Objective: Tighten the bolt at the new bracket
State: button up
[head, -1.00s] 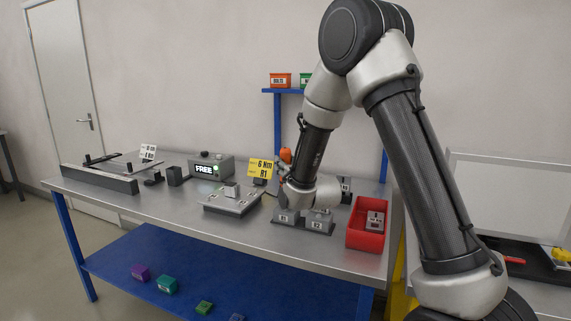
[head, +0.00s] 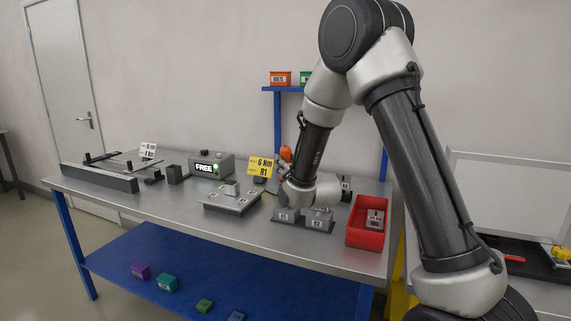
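A flat grey fixture plate (head: 224,205) lies on the steel bench with a small upright grey block (head: 231,187) on it, which may be the bracket. No bolt can be made out at this size. My gripper is mostly hidden by my own wrist, just right of the plate; its fingers cannot be made out. An orange-topped thing (head: 285,153) shows behind my wrist; I cannot tell whether it is held. A yellow sign (head: 261,168) reads "6 Nm" and "R1". A grey box (head: 210,166) shows "FREE" with a green light.
Two grey labelled blocks, one at left (head: 283,215) and one marked R2 (head: 317,219), stand below my wrist. A red bin (head: 366,238) with a labelled grey part (head: 375,220) is at the right. A long dark rail (head: 98,179) lies at the left. The bench front is clear.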

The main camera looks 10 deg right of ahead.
aim_at(288, 152)
jog(key=shift+f, duration=0.7)
dwell(2.5)
jog(key=shift+r, duration=0.1)
jog(key=shift+r, duration=2.65)
